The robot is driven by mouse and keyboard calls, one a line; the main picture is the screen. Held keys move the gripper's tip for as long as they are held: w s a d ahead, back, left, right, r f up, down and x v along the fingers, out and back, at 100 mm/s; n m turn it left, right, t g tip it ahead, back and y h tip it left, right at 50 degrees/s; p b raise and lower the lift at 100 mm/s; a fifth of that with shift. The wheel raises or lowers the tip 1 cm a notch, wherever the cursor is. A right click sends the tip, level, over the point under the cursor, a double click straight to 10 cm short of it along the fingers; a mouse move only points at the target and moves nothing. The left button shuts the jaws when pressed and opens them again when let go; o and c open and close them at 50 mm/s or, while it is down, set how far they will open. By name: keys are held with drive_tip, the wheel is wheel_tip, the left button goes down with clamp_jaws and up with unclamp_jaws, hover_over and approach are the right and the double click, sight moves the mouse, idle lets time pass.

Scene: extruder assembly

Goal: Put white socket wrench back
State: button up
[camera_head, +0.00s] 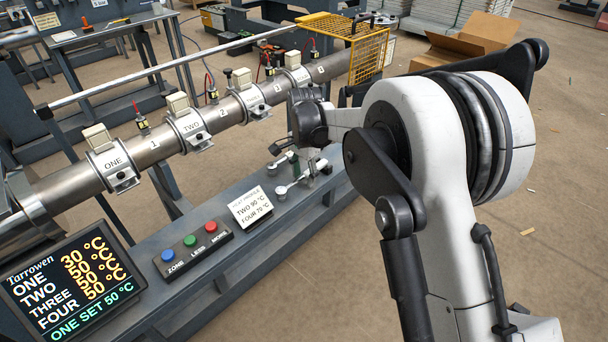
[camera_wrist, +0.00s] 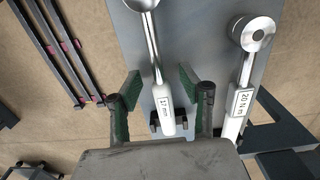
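In the wrist view a wrench with a white, labelled handle (camera_wrist: 164,112) and a shiny metal shaft lies on the grey bench top. My gripper (camera_wrist: 160,83) is open, its green-padded fingers on either side of this handle with gaps at both sides. A second white-handled wrench (camera_wrist: 239,100), labelled 20 Nm and with a round metal head, lies to the right, outside the fingers. In the head view my gripper (camera_head: 307,165) is over the bench beside two small wrenches, one farther back (camera_head: 280,160) and one nearer (camera_head: 290,187), partly hidden by my arm.
A dark bracket (camera_wrist: 179,116) is beside the handle between my fingers. On the bench are a heat profile card (camera_head: 250,206), a button box (camera_head: 192,247) and a temperature display (camera_head: 75,283). The extruder barrel (camera_head: 220,118) with labelled clamps runs behind. A yellow cage (camera_head: 368,55) stands beyond.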

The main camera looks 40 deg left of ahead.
wheel_tip(320, 180, up, 12)
drive_tip(key=w+d+r+t+p, duration=0.1)
drive_tip(key=d+r, duration=0.5)
drive_tip(key=d, duration=0.5)
drive_tip(key=w+d+r+t+y+p, duration=0.1)
drive_tip(key=d+r+p, duration=0.1)
drive_tip(key=d+r, duration=0.7)
drive_tip(key=d+r+t+p, duration=0.1)
drive_tip(key=d+r, duration=0.3)
drive_tip(key=d, duration=1)
drive_tip(key=s+d+r+n+t+p, duration=0.1)
drive_tip(key=s+d, duration=0.3)
drive_tip(key=d, duration=0.4)
drive_tip(key=s+d+r+t+p, duration=0.15)
drive_tip(key=s+d, duration=0.25)
drive_tip(key=d, duration=0.4)
drive_tip(key=s+d+f+t+h+p, duration=0.1)
drive_tip(key=s+d+f, duration=0.3)
drive_tip(key=s+d, duration=0.8)
drive_tip(key=shift+d+n+t+p, duration=0.15)
drive_tip(key=shift+n+t+p, duration=0.15)
drive_tip(key=shift+t+p, duration=0.25)
